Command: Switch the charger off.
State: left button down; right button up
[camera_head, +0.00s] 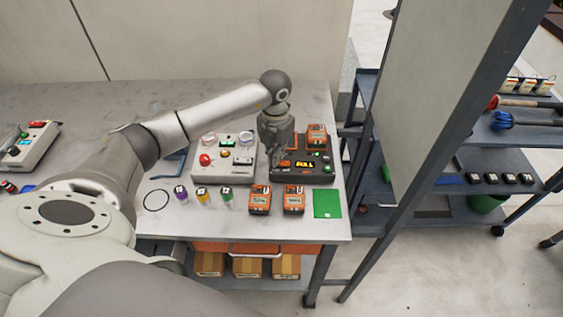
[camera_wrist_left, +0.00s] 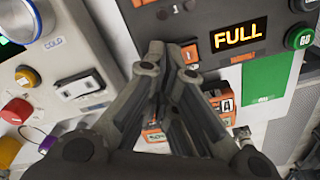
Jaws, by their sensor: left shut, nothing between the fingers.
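The charger (camera_head: 318,173) is a dark box on the table with an orange battery (camera_head: 316,133) on its back part. Its display (camera_head: 304,164) is lit and reads FULL in the left wrist view (camera_wrist_left: 240,37). A green button (camera_wrist_left: 298,37) is right of the display. My left gripper (camera_head: 277,150) is shut and empty, pointing down at the charger's left side. In the left wrist view its fingertips (camera_wrist_left: 172,48) are left of the display, near the panel's edge; I cannot tell whether they touch. The gripper hides part of the charger's left side. My right gripper is not in view.
A pale control box (camera_head: 224,170) with a red button stands left of the charger. Two orange batteries (camera_head: 259,200) (camera_head: 293,199), several small coloured items and a green mat (camera_head: 327,204) lie along the front. A dark post (camera_head: 430,150) and shelf cart stand to the right.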

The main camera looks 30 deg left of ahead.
pick_arm(q)
jog(key=shift+f, duration=0.3)
jog(key=shift+r+p, duration=2.15)
jog(key=shift+r, duration=1.45)
